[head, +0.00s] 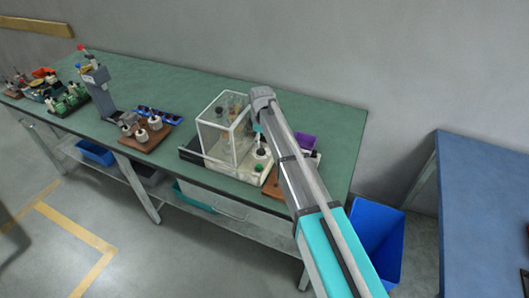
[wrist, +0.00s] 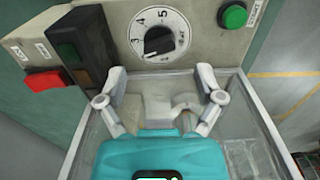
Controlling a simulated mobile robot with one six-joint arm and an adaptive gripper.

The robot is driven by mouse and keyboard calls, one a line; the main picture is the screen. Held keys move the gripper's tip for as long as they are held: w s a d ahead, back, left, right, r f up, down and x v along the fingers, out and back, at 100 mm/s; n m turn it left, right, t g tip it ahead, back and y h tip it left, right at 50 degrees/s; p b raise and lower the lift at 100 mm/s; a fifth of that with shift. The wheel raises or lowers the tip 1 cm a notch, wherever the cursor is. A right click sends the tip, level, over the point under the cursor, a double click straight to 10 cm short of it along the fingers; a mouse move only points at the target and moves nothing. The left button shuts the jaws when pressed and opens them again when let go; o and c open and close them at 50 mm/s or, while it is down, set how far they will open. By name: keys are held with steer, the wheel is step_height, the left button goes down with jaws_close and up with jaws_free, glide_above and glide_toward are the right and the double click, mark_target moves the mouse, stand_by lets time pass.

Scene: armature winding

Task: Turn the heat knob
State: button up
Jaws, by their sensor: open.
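The heat knob (wrist: 158,42) shows in the wrist view as a black knob in a round white dial with printed numbers, on a beige panel. My gripper (wrist: 161,76) is open, with its two grey fingers spread to the left and right just below the dial. Nothing is between the fingers, and they appear apart from the knob. In the head view my arm reaches over the bench to the clear case (head: 213,137). I cannot make out the knob or the fingers there.
A green button (wrist: 234,16) sits right of the dial, and a red switch (wrist: 46,80) sits left. The clear case's rim (wrist: 262,113) lies below the panel. Several parts and a grey stand (head: 100,90) occupy the left of the green bench (head: 320,115). A blue bin (head: 375,235) stands below.

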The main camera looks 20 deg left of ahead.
mark_target(261, 148)
steer(key=shift+f+b, duration=1.85)
steer(key=shift+f, duration=0.3)
steer(key=c, duration=1.1)
steer(key=shift+d, duration=0.45)
jaws_close()
steer(key=shift+a+r, duration=0.1)
steer(key=shift+a, duration=0.45)
